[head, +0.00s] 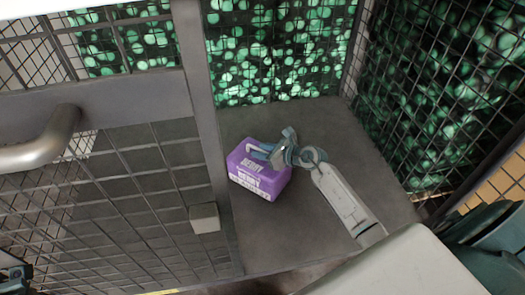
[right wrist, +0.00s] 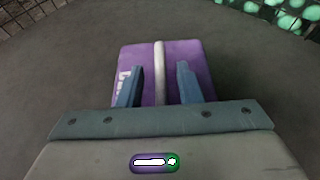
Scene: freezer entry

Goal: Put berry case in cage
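The purple berry case (head: 258,180), with white lettering, sits on the grey cage floor (head: 330,125). Its pale handle (right wrist: 160,75) runs down the middle of its top in the right wrist view. My right gripper (head: 262,153) is over the case's top, with its arm coming in from the lower right. Its two blue fingers (right wrist: 160,85) are spread, one on each side of the handle, with gaps between. A small dark part, probably of my left gripper (head: 15,277), shows at the lower left corner; its fingers cannot be made out.
The mesh door or front panel (head: 120,190) stands left of the case, with a metal handle (head: 45,145) and a grey block (head: 205,218) at its edge. Mesh walls with green glowing shapes (head: 440,90) close the back and right. Floor around the case is bare.

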